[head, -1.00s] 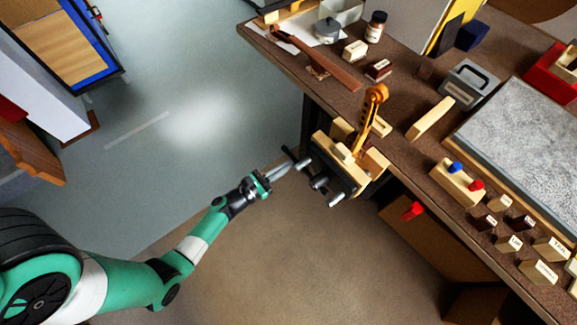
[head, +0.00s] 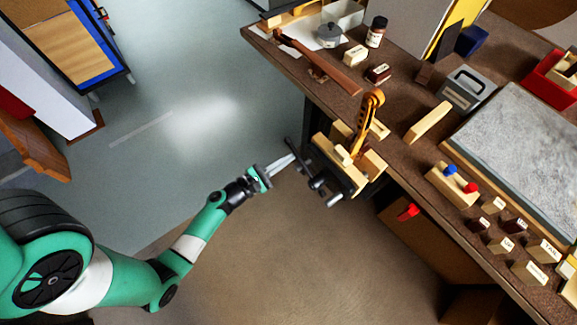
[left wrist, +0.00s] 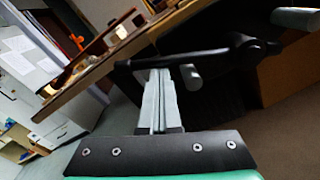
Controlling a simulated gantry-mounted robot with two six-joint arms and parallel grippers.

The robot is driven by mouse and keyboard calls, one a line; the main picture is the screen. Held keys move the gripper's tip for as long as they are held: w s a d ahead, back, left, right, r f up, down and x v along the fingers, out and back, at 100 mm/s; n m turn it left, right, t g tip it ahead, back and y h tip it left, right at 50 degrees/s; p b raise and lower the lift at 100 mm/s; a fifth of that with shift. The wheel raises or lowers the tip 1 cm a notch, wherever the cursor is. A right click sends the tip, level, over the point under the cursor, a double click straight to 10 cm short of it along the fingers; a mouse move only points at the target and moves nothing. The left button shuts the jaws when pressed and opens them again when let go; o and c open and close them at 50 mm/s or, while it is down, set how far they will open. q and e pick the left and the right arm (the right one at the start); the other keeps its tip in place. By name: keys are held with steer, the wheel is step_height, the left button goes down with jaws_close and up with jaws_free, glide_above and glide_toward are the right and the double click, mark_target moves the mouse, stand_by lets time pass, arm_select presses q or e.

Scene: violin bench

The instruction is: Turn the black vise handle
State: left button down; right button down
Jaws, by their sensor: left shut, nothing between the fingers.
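The black vise handle (head: 291,146) is a thin bar on the front of the wooden-jawed vise (head: 338,166) at the bench edge. In the left wrist view the handle (left wrist: 190,57) crosses just beyond the fingertips, joined to a dark screw hub at right. The vise holds an upright amber violin neck with a scroll (head: 369,110). My left gripper (head: 291,158) is shut and empty, its tips at the handle's side; in the left wrist view its fingers (left wrist: 160,78) reach up to the bar. I cannot tell whether they touch it. My right gripper is not in view.
The bench (head: 400,130) carries a grey stone slab (head: 525,150), a block with red and blue knobs (head: 453,184), labelled blocks and a grey caddy (head: 468,88). A red handle (head: 409,211) sticks out below the edge.

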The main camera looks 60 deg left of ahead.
arm_select(q)
steer(key=d+r+m, duration=0.3)
steer(key=r+m, duration=0.2)
steer(key=m, duration=0.1)
steer(key=shift+w+m+p, duration=0.25)
steer(key=shift+m+p, duration=0.05)
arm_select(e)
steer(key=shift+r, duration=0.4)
arm_select(q)
steer(key=shift+d, duration=0.15)
